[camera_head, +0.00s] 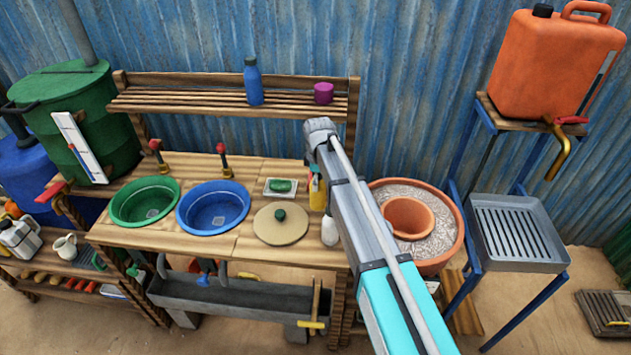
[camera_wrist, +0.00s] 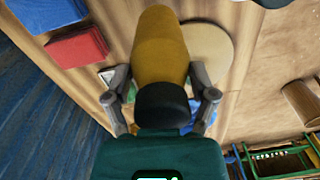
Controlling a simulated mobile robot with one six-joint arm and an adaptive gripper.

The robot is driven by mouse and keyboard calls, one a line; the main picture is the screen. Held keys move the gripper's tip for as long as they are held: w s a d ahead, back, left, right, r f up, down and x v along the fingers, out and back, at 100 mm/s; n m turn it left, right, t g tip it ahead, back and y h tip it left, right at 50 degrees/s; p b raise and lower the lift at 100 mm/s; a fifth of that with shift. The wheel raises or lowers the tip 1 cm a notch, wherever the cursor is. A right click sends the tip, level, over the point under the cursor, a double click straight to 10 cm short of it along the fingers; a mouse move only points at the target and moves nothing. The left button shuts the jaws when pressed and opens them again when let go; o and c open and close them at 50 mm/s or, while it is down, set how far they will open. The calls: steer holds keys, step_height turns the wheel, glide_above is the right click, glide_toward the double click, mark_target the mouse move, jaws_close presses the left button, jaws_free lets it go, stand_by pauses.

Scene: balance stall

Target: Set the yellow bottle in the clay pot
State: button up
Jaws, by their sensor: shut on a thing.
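The yellow bottle (camera_head: 317,196) is at the right part of the wooden counter, partly hidden by my arm. My gripper (camera_head: 317,172) is shut on it. In the wrist view the yellow bottle (camera_wrist: 160,45) with its dark cap lies between the two fingers of my gripper (camera_wrist: 160,97). I cannot tell whether its base touches the counter. The clay pot (camera_head: 408,216) is an open orange pot sunk in gravel inside a larger terracotta pot (camera_head: 440,262). It stands right of the counter and of my arm, which hides part of the larger pot's left side.
Near the bottle are a round beige lid (camera_head: 281,226), a soap dish with green soap (camera_head: 281,186) and a small white bottle (camera_head: 329,232). Green (camera_head: 145,203) and blue (camera_head: 212,208) basins lie left. A shelf (camera_head: 190,101) runs behind. A metal tray stand (camera_head: 515,234) is right of the pot.

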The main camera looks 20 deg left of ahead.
steer(key=shift+r+p, duration=1.7)
steer(key=shift+r, duration=0.4)
